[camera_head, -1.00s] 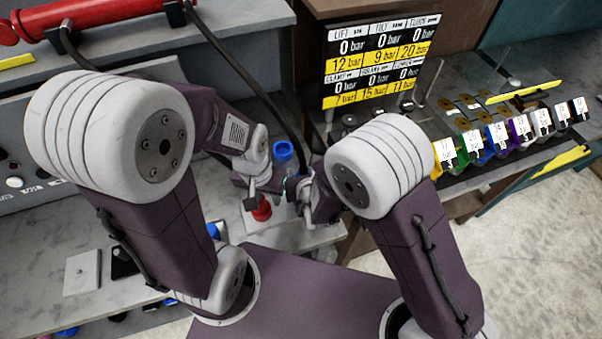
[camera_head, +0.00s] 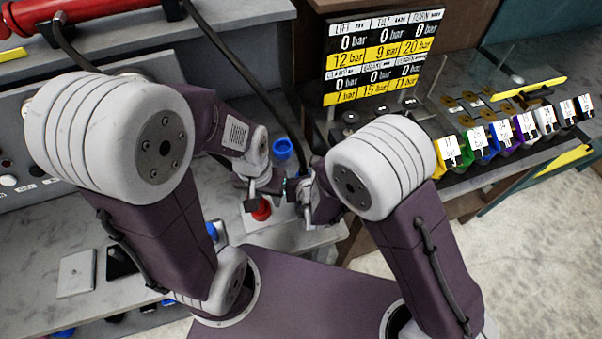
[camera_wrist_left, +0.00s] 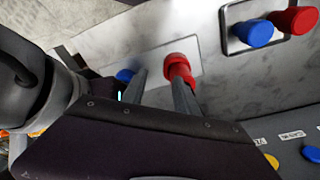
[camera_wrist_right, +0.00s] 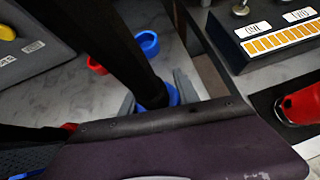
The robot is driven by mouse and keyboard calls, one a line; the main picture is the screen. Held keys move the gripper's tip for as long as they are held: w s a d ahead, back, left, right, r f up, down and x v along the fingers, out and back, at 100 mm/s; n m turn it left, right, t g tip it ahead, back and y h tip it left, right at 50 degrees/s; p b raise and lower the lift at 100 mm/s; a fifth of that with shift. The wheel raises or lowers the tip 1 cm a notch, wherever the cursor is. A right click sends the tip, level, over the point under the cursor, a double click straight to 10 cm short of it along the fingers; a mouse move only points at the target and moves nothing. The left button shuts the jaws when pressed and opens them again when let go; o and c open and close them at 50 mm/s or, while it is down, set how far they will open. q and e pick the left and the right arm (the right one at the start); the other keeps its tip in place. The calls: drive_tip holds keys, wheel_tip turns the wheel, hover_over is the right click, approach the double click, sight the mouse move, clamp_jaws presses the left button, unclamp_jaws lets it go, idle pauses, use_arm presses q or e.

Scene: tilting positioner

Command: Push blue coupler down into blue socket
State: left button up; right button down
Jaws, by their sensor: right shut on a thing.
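My right gripper (camera_wrist_right: 157,97) is shut on the blue coupler (camera_wrist_right: 162,98), at the end of a black hose. In the head view this gripper (camera_head: 302,192) is low over a pale plate, right of the red fitting (camera_head: 261,209). In the left wrist view, a blue part (camera_wrist_left: 125,75) shows beside the red fitting (camera_wrist_left: 180,68) on the plate (camera_wrist_left: 160,62). I cannot tell whether that blue part is the coupler or the socket, nor how deep the coupler sits.
An open blue ring (camera_wrist_right: 148,42) and a red ring (camera_wrist_right: 97,65) stand behind the coupler. A pressure board (camera_head: 385,58) stands at the back, with a row of coloured labelled levers (camera_head: 505,135) at the right. The black hose (camera_head: 238,70) crosses above the bench.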

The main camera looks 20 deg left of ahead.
drive_tip(key=shift+s+d+f+b, duration=0.15)
drive_tip(key=shift+f+b, duration=0.3)
drive_tip(key=shift+b, duration=0.1)
drive_tip(key=shift+s+f, duration=0.1)
drive_tip(key=shift+s, duration=0.1)
drive_tip(key=shift+w+r+p, duration=0.3)
drive_tip(key=shift+r, duration=0.5)
drive_tip(key=shift+r, duration=0.1)
